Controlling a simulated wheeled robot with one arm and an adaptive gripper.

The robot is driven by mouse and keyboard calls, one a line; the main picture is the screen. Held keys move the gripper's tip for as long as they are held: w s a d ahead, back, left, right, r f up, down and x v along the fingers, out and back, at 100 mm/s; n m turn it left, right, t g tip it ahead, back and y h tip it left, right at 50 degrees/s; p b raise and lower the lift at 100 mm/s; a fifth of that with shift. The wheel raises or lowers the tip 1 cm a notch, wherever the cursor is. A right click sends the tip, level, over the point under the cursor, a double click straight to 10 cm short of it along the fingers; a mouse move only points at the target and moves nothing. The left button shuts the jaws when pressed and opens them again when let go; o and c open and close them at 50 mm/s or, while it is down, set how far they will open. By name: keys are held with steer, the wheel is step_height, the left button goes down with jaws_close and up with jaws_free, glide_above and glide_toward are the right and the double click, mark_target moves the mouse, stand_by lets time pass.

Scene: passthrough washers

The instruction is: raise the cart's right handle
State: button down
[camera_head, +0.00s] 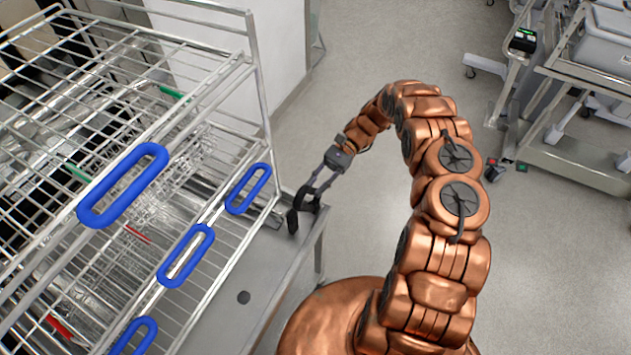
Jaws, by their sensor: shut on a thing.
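The cart (285,290) is a grey metal frame at the left, with a wire rack on top of it. A black handle (292,222) stands at the cart's far right corner. My gripper (298,203) reaches this corner from the right and is shut on the black handle. The fingertips partly cover the handle, so its exact tilt is hard to tell.
The wire rack (222,110) carries several blue oval loops, including a large one (123,186) near its front. A white wall panel (215,55) stands behind the rack. Other metal carts (585,150) stand at the upper right. The grey floor (340,240) between is clear.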

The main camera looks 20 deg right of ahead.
stand_by(0.3)
steer(key=c, duration=1)
jaws_free()
steer(key=shift+a+f+b, duration=0.1)
steer(key=shift+a+b, duration=0.05)
steer(key=shift+b, duration=0.5)
